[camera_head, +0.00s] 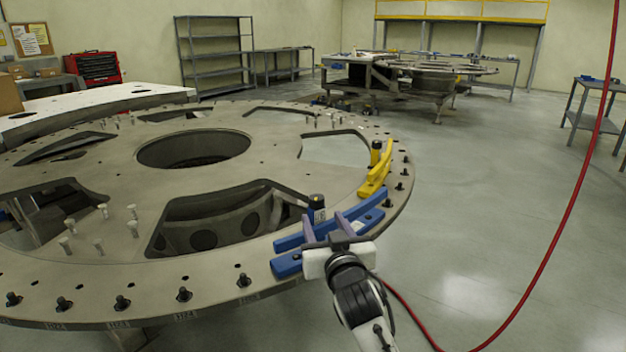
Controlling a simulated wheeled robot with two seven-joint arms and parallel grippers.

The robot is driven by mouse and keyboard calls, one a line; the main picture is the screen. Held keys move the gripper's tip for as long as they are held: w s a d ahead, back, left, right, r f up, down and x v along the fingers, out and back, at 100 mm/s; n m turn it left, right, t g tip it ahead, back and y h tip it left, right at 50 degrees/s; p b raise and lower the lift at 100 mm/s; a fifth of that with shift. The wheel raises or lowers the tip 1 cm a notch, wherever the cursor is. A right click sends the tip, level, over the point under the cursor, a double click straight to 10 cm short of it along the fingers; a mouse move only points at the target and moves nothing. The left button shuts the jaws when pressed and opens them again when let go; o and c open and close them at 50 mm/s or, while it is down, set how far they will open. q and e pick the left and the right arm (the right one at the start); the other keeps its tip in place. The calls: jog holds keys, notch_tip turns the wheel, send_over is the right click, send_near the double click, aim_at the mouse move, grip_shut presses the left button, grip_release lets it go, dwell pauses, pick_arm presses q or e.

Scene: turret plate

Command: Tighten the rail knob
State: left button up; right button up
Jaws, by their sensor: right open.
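A blue rail piece (290,241) with two bars lies along the near right rim of the big grey turret plate (250,185). A dark, black-topped knob (317,203) stands upright at the far side of the blue piece. My right gripper (337,219) is over the blue piece. Its two purple-grey fingers are spread apart, with no object clearly held between them. The knob is beyond the fingers, nearer the left one; whether they touch it cannot be told. The gripper body hides part of the near blue bar. My left gripper is not in view.
A yellow rail piece (375,178) with a black-topped yellow knob (376,152) is farther along the rim. Black bolts (184,295) line the rim, and the plate has large openings. A red hose (566,215) hangs at the right.

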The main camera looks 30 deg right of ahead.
aim_at(315, 195)
jog(key=shift+w+d+r+t, duration=0.15)
jog(key=shift+w+d+r, duration=0.05)
jog(key=shift+w+r, duration=0.3)
jog(key=shift+w+d+r+t, duration=0.15)
jog(key=shift+w+r, duration=0.2)
jog(key=shift+w, duration=0.1)
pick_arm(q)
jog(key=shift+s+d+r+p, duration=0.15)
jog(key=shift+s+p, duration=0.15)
pick_arm(e)
jog(key=x, duration=0.9)
jog(key=shift+w+d, duration=0.15)
jog(key=shift+w, duration=0.05)
jog(key=shift+c, duration=0.2)
